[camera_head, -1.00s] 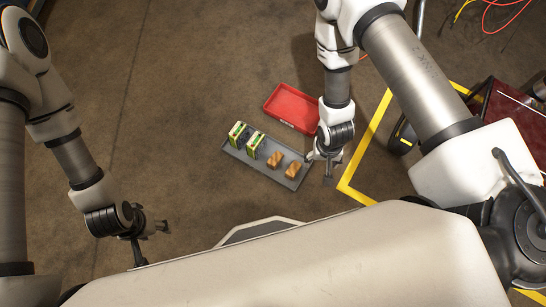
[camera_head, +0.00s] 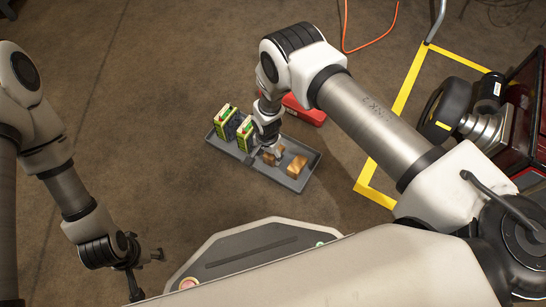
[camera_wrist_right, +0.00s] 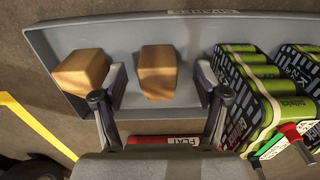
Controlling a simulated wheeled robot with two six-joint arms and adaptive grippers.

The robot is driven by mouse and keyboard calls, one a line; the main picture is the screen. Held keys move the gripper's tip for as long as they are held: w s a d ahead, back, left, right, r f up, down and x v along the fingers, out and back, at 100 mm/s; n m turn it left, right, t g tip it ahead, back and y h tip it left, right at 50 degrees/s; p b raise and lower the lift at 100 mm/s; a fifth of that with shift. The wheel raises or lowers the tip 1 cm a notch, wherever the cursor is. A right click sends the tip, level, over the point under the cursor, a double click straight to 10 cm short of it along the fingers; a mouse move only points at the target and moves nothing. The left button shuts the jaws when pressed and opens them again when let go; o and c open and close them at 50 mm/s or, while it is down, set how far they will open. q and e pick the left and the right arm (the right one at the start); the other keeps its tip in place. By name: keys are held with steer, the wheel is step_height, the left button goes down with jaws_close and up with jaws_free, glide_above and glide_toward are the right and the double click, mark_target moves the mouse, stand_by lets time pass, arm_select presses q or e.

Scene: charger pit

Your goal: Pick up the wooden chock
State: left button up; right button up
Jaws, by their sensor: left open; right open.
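Two wooden chocks lie in a grey tray (camera_head: 225,146). The left chock (camera_head: 272,157) is partly hidden by my right gripper (camera_head: 268,146) in the head view; the right chock (camera_head: 297,165) is clear. In the right wrist view, my open right gripper (camera_wrist_right: 163,88) has one finger on each side of a chock (camera_wrist_right: 158,70), with gaps visible. The other chock (camera_wrist_right: 80,72) lies outside the fingers, to the left. Whether the fingertips reach down to the chock's sides is unclear. My left gripper (camera_head: 148,276) is open and empty, far from the tray.
Green battery packs (camera_head: 233,127) stand at the tray's left end, close to my right gripper; one shows right of the fingers (camera_wrist_right: 245,90). A red tray (camera_head: 305,110) behind is partly hidden by my arm. Yellow floor tape (camera_head: 400,105) and a wheeled machine (camera_head: 455,108) are at right.

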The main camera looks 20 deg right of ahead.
step_height(320, 180, down, 3)
steer(key=shift+d+f+b, duration=0.1)
steer(key=shift+f+b, duration=0.1)
steer(key=shift+b, duration=0.4)
steer(key=shift+r, duration=0.2)
steer(key=c, duration=1.3)
